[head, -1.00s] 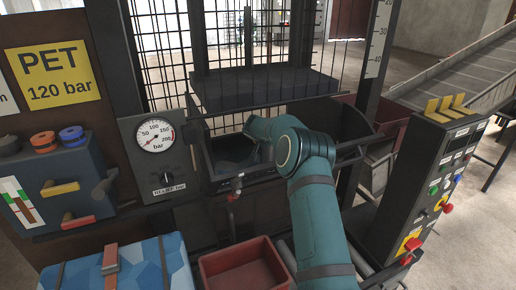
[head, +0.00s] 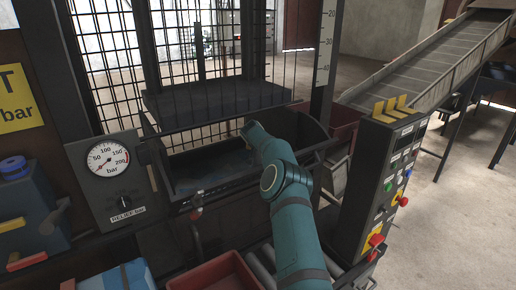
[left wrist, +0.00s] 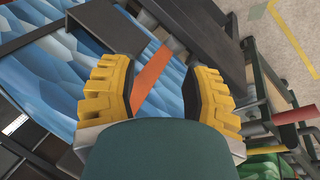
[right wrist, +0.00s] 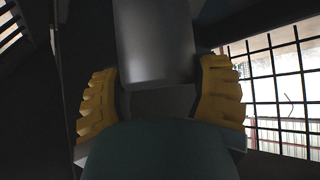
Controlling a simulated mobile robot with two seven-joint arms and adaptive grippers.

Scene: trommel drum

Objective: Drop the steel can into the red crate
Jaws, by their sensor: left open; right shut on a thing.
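The steel can, a plain dark grey cylinder (right wrist: 155,38), is between the yellow fingers of my right gripper (right wrist: 157,72) in the right wrist view. That gripper is shut on it. In the head view my right arm reaches to the open press chamber; the can is hidden there. The red crate (head: 238,283) is low in the head view, left of my right arm and partly cut off by the bottom edge. My left gripper (left wrist: 156,74) is open and empty over a blue patterned surface with an orange strap (left wrist: 152,78) in the left wrist view.
The press chamber (head: 175,190) has a dark plate and wire mesh (head: 120,60) above it. A gauge panel (head: 108,180) stands left of it, and a control box with buttons (head: 375,180) right. A conveyor (head: 420,65) slopes behind. Open floor (head: 450,215) lies at far right.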

